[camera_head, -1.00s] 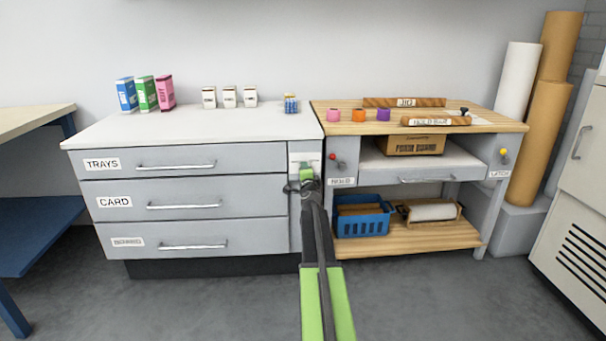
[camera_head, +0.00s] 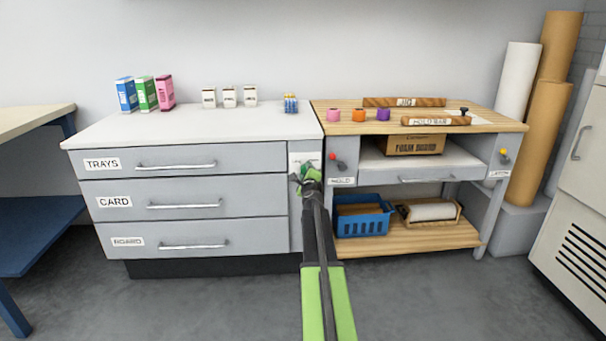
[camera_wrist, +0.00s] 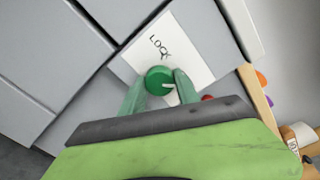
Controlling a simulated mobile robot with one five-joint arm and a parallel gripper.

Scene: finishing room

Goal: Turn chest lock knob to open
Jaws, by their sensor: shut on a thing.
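The grey drawer chest (camera_head: 292,215) stands left of centre in the head view, with three drawers labelled TRAYS, CARD and BOARD, all shut. The lock knob is a round green knob (camera_wrist: 159,80) with a pale pointer mark, in front of a white plate (camera_wrist: 185,50) marked LOCK. My gripper (camera_wrist: 160,90) is shut on the knob, one finger on each side. In the wrist view the plate and chest appear tilted. In the head view my gripper (camera_head: 306,176) is at the chest's upper right strip and mostly covers the knob.
Small boxes (camera_head: 147,93) stand on the chest top. A blue basket (camera_head: 363,222) sits on the bench's lower shelf. The floor in front is clear.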

